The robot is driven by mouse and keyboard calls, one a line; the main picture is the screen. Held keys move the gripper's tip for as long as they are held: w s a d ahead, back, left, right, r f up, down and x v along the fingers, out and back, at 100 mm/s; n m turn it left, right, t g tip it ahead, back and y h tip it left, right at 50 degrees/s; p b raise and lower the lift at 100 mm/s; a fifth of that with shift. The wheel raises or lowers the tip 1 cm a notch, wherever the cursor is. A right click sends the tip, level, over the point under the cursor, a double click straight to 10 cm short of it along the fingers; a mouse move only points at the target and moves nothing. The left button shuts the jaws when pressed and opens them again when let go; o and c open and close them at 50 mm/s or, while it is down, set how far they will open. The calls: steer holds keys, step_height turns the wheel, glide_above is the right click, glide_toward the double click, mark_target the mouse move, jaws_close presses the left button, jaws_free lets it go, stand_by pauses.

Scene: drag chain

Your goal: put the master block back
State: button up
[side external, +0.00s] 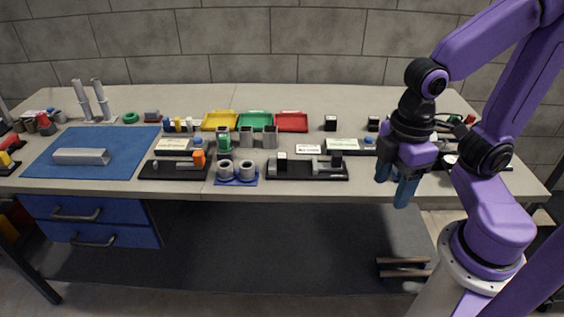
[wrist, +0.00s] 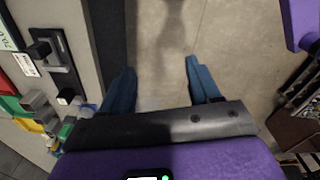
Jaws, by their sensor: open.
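I cannot tell for sure which piece is the master block. A small white-topped block (side external: 282,160) stands at the left end of a black fixture (side external: 307,174), and a black block (side external: 336,159) stands at its right. Both blocks show in the wrist view, the white-topped one (wrist: 68,97) and the black one (wrist: 40,50). Two more dark blocks with light tops, one left (side external: 330,123) and one right (side external: 373,124), stand farther back. My gripper (side external: 396,188) has its blue fingers apart and empty, at the bench's front edge, right of the fixture. In the wrist view my gripper (wrist: 161,66) is over the floor.
A white label (side external: 308,149) lies behind the fixture. Grey cups (side external: 236,172) on a blue base stand left of it. Yellow, green and red trays (side external: 291,122) lie behind. A blue mat (side external: 60,140) with a grey channel is far left. Bench front between fixture and gripper is clear.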

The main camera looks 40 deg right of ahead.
steer(key=w+a+r+m, duration=0.1)
steer(key=w+a+r, duration=0.15)
steer(key=w, duration=0.65)
steer(key=m+g+h, duration=0.1)
steer(key=m, duration=0.1)
glide_above(282, 156)
steer(key=a, duration=0.1)
steer(key=f, duration=0.8)
steer(key=d+f, duration=0.1)
steer(key=f, duration=0.2)
steer(key=shift+s+f, duration=0.1)
steer(key=shift+f, duration=0.3)
steer(key=shift+d+f, duration=0.1)
steer(key=shift+f, duration=2.65)
steer(key=shift+c, duration=0.3)
jaws_close()
